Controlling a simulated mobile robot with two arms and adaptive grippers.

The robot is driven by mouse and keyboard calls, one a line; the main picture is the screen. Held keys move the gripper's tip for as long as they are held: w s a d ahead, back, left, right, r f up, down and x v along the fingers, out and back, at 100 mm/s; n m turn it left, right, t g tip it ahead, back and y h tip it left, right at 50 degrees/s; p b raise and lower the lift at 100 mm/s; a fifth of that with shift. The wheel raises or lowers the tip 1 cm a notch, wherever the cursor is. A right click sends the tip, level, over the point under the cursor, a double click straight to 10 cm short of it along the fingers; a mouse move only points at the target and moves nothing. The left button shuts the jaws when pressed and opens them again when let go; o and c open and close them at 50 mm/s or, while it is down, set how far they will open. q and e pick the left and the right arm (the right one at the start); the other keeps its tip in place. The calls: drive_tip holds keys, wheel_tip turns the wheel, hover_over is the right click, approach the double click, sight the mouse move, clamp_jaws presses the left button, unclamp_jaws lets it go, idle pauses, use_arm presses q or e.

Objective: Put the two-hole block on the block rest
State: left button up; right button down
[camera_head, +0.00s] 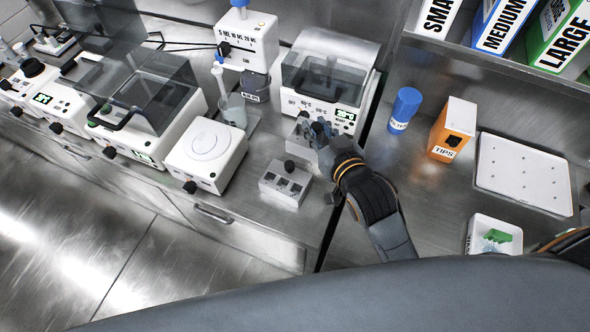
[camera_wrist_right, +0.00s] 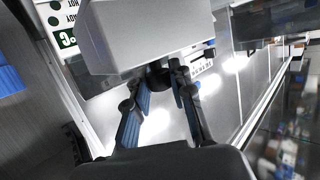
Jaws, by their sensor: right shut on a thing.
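My right gripper (camera_head: 318,132) is shut on the black knob of a grey block (camera_head: 298,143), just in front of the heater with the clear lid. In the right wrist view the fingers (camera_wrist_right: 163,80) close on the knob and the plain grey block (camera_wrist_right: 150,35) fills the top. Its holes do not show clearly, so I cannot confirm it is the two-hole block. Another grey block (camera_head: 283,187) with a black knob and several dark openings sits on the bench below. I cannot tell which surface is the block rest. My left gripper is not in view.
The clear-lidded heater (camera_head: 345,118) stands behind the gripper. A white round-topped device (camera_head: 205,150) and a beaker (camera_head: 233,112) are to the left.

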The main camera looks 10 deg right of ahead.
drive_tip(key=shift+w+a, duration=0.2)
drive_tip(key=shift+w, duration=0.4)
drive_tip(key=shift+w+a, duration=0.15)
drive_tip(key=shift+w, duration=0.45)
wheel_tip(320, 180, down, 10)
drive_tip(key=shift+r, duration=0.15)
drive_tip(key=c, duration=1.6)
unclamp_jaws()
drive_tip(key=shift+f, duration=0.25)
drive_tip(key=o, duration=0.4)
drive_tip(key=shift+o, duration=0.2)
drive_tip(key=shift+r, duration=0.1)
